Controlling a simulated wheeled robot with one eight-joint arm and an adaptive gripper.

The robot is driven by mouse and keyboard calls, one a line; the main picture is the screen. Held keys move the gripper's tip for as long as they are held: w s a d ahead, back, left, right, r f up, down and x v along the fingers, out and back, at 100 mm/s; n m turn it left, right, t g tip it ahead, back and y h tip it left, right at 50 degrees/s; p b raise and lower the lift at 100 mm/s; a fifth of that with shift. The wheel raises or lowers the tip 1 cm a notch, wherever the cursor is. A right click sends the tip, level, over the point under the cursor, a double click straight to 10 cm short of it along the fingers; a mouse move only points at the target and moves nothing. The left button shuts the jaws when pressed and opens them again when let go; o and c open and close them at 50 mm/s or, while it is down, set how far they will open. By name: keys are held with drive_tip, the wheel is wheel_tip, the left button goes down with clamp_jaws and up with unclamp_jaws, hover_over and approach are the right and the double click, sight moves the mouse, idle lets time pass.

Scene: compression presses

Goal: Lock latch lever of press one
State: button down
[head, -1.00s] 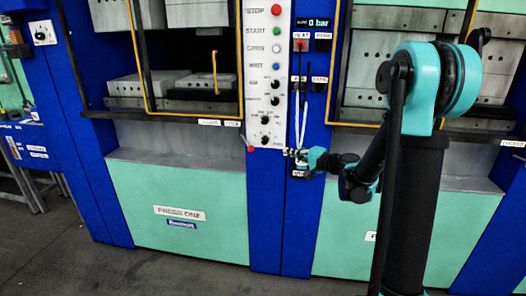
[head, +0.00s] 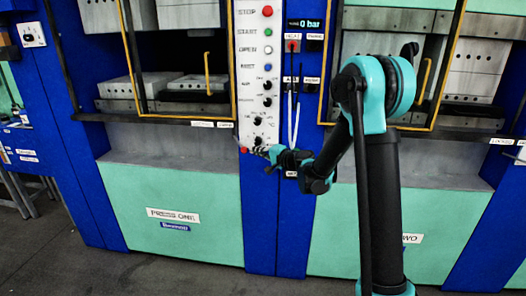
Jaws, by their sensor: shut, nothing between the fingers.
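Press one (head: 172,200) is the blue and light-green machine left of centre, with a "PRESS ONE" label (head: 173,215) on its lower panel. A small red knob (head: 243,150), which looks like the tip of the latch lever, shows at the lower left edge of the white control panel. Most of the lever itself is too small to make out. My gripper (head: 256,149) is shut and empty, just right of the red knob at the panel's lower end. I cannot tell whether it touches the knob.
The control panel (head: 257,90) carries several buttons and dials. Pale cables (head: 294,110) hang to its right, under a "0 bar" display (head: 304,24). A yellow-framed guard (head: 185,117) crosses press one's opening. A second press (head: 445,190) stands at right. The floor (head: 110,275) in front is clear.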

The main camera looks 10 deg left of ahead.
drive_tip(key=shift+s+a, duration=0.1)
drive_tip(key=shift+a, duration=0.15)
